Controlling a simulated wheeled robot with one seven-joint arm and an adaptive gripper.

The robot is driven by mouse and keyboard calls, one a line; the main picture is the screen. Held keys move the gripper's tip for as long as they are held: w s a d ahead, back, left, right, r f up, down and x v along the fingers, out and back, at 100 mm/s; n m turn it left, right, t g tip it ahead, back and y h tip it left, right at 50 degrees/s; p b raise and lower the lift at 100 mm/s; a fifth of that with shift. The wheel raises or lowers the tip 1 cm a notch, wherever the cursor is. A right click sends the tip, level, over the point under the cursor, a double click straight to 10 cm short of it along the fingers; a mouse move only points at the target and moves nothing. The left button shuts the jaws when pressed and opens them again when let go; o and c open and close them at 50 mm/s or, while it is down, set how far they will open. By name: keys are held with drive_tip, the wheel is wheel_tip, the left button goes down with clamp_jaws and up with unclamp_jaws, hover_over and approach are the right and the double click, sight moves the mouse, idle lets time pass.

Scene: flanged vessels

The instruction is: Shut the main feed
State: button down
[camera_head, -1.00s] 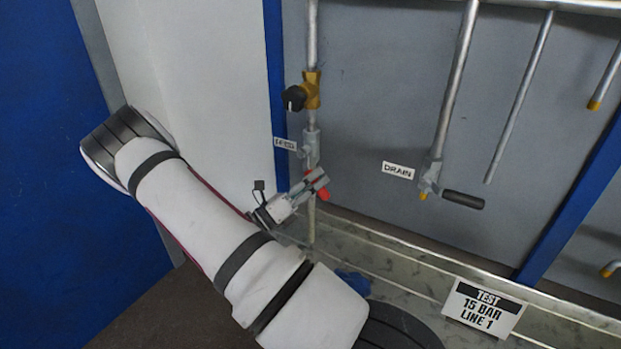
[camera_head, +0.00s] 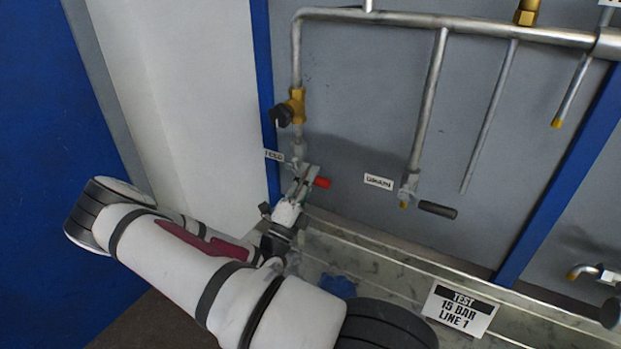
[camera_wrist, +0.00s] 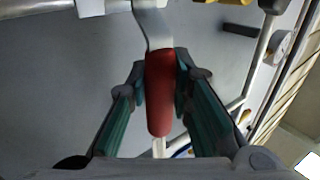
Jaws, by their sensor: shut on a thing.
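The feed valve (camera_head: 298,152) sits on the left vertical pipe, beside a small white tag (camera_head: 274,156) that seems to read FEED. Its lever has a red grip (camera_head: 322,182), which points right and slightly down in the head view. My gripper (camera_head: 303,180) is at the lever, shut on the red grip. In the wrist view the red grip (camera_wrist: 160,105) lies lengthwise between the two fingers of my gripper (camera_wrist: 160,80), with its bare metal stem (camera_wrist: 153,28) leading away above. In the head view my gripper covers the stem and part of the grip.
A brass valve with a black knob (camera_head: 283,115) is above on the same pipe. The drain valve with a black lever (camera_head: 437,210) is to the right, by its tag (camera_head: 378,181). A TEST 15 BAR LINE 1 sign (camera_head: 460,308) and a blue handwheel (camera_head: 338,286) are lower down.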

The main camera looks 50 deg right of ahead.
drive_tip(key=shift+r+n+t, duration=0.2)
drive_tip(key=shift+n+t, duration=0.4)
drive_tip(key=shift+n, duration=0.1)
drive_tip(key=c, duration=1.4)
unclamp_jaws()
drive_tip(key=v, duration=1.2)
